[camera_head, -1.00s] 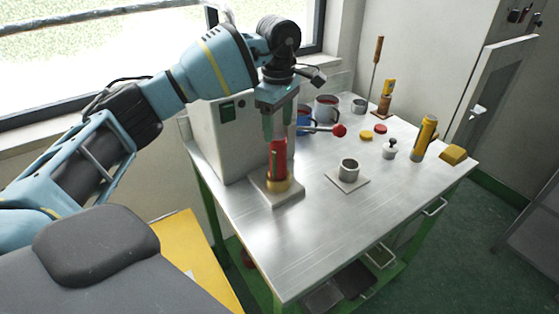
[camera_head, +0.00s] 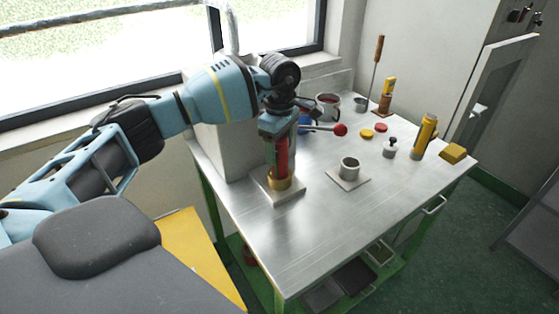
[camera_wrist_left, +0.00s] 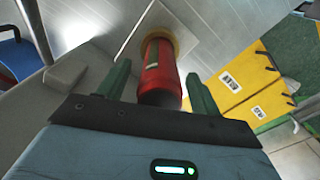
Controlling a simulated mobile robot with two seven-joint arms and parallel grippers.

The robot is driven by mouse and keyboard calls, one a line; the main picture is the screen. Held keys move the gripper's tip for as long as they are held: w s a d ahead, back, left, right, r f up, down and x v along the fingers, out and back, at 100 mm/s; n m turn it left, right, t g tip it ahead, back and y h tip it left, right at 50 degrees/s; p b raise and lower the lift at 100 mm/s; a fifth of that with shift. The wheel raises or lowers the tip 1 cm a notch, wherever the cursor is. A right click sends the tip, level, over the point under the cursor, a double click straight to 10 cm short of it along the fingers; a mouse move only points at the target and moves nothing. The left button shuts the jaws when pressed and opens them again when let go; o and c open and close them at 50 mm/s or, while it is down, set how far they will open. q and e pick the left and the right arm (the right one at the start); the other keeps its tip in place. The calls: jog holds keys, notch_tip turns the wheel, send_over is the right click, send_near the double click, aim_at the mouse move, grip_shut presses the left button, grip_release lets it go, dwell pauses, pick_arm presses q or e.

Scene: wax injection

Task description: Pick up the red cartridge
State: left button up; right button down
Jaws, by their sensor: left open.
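The red cartridge (camera_head: 282,157) stands upright with its brass lower end on a square base plate (camera_head: 288,193) on the metal table. My left gripper (camera_head: 280,158) points down over it, with green fingers on either side of the red body. In the left wrist view the red cartridge (camera_wrist_left: 160,66) lies between the two open fingers of my left gripper (camera_wrist_left: 160,85), with a gap visible on both sides. Its dark end faces the wrist. My right gripper does not show.
A grey machine (camera_head: 225,150) stands close behind the left gripper. A lever with a red ball (camera_head: 341,129) juts out to the right. A metal cup (camera_head: 349,167) sits on a plate nearby. The table's front area is clear.

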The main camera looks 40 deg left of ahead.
pick_arm(q)
grip_shut()
jog(key=shift+r, duration=0.15)
